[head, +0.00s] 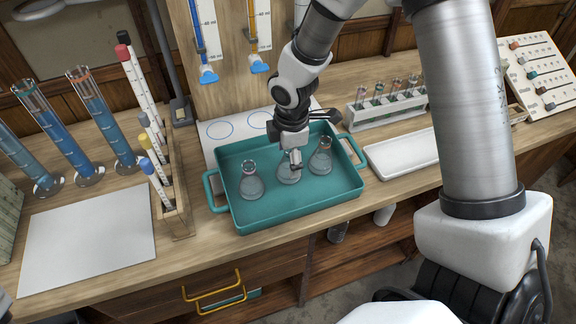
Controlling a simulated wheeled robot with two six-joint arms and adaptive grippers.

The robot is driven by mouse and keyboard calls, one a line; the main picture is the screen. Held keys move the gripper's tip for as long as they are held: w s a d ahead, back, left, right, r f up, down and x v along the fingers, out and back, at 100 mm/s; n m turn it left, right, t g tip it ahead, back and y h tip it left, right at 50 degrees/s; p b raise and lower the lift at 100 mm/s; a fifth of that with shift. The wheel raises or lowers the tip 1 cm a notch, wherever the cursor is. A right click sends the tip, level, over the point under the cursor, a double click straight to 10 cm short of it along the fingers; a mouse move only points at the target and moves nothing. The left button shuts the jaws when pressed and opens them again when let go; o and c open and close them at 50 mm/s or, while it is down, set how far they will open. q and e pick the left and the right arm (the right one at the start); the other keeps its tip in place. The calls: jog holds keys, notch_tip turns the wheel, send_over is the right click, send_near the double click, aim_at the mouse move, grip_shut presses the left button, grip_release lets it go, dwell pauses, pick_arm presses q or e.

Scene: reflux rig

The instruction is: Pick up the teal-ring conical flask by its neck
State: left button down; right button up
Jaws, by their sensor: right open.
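Three clear conical flasks stand upright in a teal tray (285,214): a left flask (251,186), a middle flask (287,176) and a right flask (320,164). The left and right flasks seem to have reddish rings at their necks. My right gripper (294,160) is open and points down over the tray at the middle flask. It hides that flask's neck, so I cannot see its ring colour or whether the fingers are around the neck or in front of it. My left gripper is not in view.
A rack of pipettes (172,190) stands left of the tray, with tall blue-filled cylinders (112,130) beyond it. A test-tube rack (385,112) and an empty white tray (405,155) lie to the right. A white mat (90,240) is bare at the left.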

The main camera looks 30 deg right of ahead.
jog(key=shift+s, duration=0.1)
jog(key=shift+s+a+r, duration=0.1)
jog(key=shift+s+r, duration=0.05)
jog(key=c, duration=1.4)
jog(key=shift+o, duration=0.2)
